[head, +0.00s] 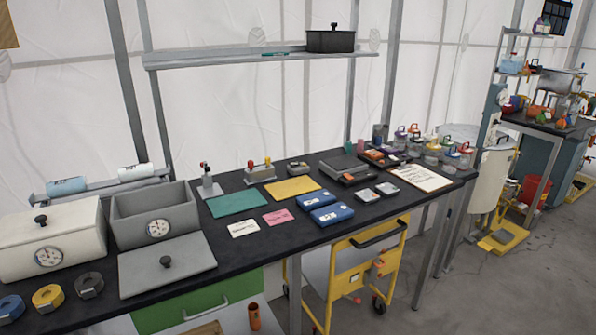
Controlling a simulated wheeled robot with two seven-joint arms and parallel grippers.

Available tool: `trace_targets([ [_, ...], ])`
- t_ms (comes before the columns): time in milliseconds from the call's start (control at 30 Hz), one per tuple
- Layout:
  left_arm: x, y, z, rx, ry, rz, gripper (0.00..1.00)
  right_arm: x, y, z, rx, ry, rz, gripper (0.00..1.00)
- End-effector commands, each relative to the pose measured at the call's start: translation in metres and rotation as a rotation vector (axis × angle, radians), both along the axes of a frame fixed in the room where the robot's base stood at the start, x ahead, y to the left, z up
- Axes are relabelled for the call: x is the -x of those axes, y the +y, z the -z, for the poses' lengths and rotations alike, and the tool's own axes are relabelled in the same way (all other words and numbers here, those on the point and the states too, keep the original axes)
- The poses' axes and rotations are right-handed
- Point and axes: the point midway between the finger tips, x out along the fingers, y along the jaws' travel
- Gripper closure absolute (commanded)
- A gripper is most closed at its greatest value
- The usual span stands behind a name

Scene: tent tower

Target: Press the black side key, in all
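I cannot make out a black side key for certain at this distance. Several devices stand on the long black bench: a small dark box (297,168), a grey-topped scale-like device (345,164), and two small grey-and-black devices (366,195) and (387,188) near the front edge. Two blue cases (331,214) and (317,200) lie left of them. A stand with a red-topped lever (207,183) and a base with red and yellow knobs (260,172) stand at the back. Neither of my grippers is in view.
A white box (80,234) and a grey box (125,212), both with dials, fill the bench's left end beside a loose grey lid (165,264). Green (236,203) and yellow (292,187) mats lie mid-bench. A yellow cart (365,270) stands below. A clipboard (422,178) lies right.

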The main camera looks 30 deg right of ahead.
Motion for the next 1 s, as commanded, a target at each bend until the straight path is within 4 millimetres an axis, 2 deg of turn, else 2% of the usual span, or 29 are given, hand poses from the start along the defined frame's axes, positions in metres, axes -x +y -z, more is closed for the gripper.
trace_targets([
  [33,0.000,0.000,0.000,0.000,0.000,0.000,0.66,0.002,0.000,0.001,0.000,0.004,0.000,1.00],
  [200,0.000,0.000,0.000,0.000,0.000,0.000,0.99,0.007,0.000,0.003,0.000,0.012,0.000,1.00],
  [1000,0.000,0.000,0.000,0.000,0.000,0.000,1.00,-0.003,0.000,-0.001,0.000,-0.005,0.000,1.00],
])
